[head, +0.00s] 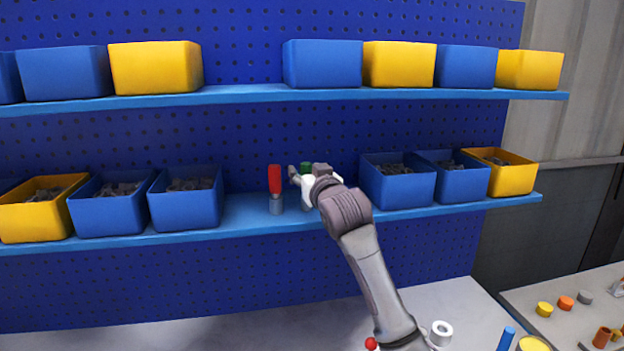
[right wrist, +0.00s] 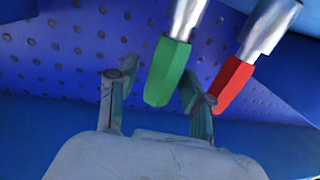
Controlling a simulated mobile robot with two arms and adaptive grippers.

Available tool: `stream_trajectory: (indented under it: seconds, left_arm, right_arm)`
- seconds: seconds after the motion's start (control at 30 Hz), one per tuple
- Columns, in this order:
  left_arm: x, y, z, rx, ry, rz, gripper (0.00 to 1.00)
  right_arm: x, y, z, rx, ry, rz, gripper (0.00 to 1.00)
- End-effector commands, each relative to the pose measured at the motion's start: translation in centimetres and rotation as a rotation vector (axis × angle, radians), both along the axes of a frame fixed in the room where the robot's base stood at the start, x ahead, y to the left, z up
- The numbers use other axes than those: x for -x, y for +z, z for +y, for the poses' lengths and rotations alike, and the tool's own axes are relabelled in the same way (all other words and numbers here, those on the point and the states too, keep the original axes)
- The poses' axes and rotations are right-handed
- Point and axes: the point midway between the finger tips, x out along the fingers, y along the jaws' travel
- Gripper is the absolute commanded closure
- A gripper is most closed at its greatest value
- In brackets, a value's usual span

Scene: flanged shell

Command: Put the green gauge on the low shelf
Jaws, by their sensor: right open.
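The green gauge (head: 306,167) stands upright on the low shelf (head: 243,213), mostly hidden behind my right gripper (head: 303,177) in the head view. In the right wrist view the green gauge (right wrist: 169,73) has a green six-sided grip and a silver part. Its green end shows between the spread fingers of my right gripper (right wrist: 157,88), nearer one finger. The gripper is open; I cannot tell whether a finger touches the gauge. A red gauge (head: 275,180) with a grey lower part stands just left of it; it also shows in the wrist view (right wrist: 233,84). My left gripper is not in view.
Blue and yellow bins flank the gauges on the low shelf, the nearest being a blue bin (head: 186,206) and another blue bin (head: 397,188). An upper shelf (head: 240,95) with bins runs above. A pegboard (head: 240,60) stands behind. Small parts lie on a table (head: 520,297) at lower right.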

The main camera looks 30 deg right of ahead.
Motion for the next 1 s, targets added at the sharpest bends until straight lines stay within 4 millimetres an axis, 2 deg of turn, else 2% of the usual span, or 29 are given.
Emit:
stream_trajectory:
  seconds: [0.17,0.4,0.6,0.77,1.0]
  left_arm:
    - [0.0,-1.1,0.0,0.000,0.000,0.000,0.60]
    - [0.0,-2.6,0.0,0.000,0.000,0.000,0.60]
    - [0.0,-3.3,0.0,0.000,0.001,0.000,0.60]
    - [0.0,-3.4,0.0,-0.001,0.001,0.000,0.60]
    - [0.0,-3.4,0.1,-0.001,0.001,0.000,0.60]
  right_arm:
    - [2.5,-0.3,0.3,0.000,0.001,-0.003,0.50]
    - [7.7,-0.3,0.9,0.001,0.001,-0.005,0.50]
    - [10.8,-0.1,1.3,0.000,0.000,-0.003,0.50]
    - [11.8,-0.1,1.4,0.000,0.000,0.000,0.50]
    - [11.9,0.0,1.4,0.000,0.000,0.000,0.50]
